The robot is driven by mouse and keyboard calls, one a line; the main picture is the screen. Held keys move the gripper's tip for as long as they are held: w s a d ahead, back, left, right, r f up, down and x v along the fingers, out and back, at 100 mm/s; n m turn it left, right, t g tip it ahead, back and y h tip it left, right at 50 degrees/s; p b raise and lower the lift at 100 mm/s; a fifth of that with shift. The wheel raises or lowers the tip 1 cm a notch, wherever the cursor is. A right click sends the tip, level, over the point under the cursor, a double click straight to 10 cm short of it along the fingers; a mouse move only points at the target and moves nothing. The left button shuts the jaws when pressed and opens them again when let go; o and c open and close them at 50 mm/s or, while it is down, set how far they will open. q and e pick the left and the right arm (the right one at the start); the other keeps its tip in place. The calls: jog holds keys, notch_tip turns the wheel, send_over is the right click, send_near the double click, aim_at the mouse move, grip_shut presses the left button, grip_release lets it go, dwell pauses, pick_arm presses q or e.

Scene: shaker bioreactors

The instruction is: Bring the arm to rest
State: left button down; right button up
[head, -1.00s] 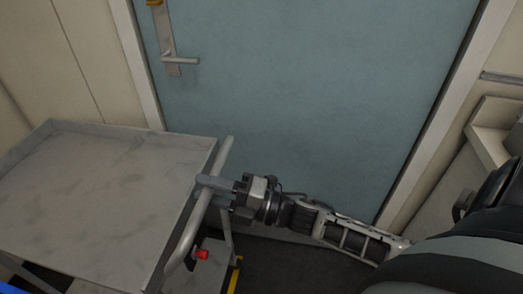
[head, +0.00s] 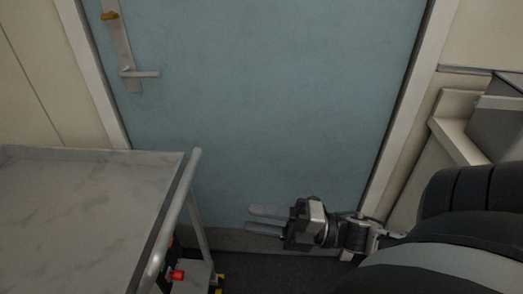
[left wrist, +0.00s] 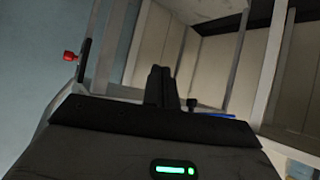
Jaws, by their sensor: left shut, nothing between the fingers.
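My right gripper (head: 250,220) is in the head view, to the right of the cart handle (head: 177,215) and apart from it. Its two fingers point left, spread with an empty gap between them. My right arm reaches back to the lower right. My left gripper (left wrist: 162,72) shows in the left wrist view with its dark fingers together and nothing between them. My left arm is out of the head view.
A grey cart (head: 85,205) with a bare top stands at the left. A red knob (head: 177,275) sits low below its handle. A blue door (head: 270,100) with a lever handle (head: 140,73) is behind. A ledge (head: 457,140) is at the right.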

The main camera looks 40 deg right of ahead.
dwell(0.5)
jog(key=a+f+m+g+h, duration=0.2)
jog(key=a+f+m+h, duration=0.3)
jog(key=m, duration=0.7)
jog(key=a+f+m+g+h, duration=0.2)
jog(key=a+f+m+h, duration=0.3)
jog(key=f+m, duration=0.4)
jog(key=s+a+m, duration=0.1)
jog(key=m, duration=0.2)
jog(key=shift+a+f+h, duration=0.3)
jog(key=shift+f, duration=0.05)
dwell(0.3)
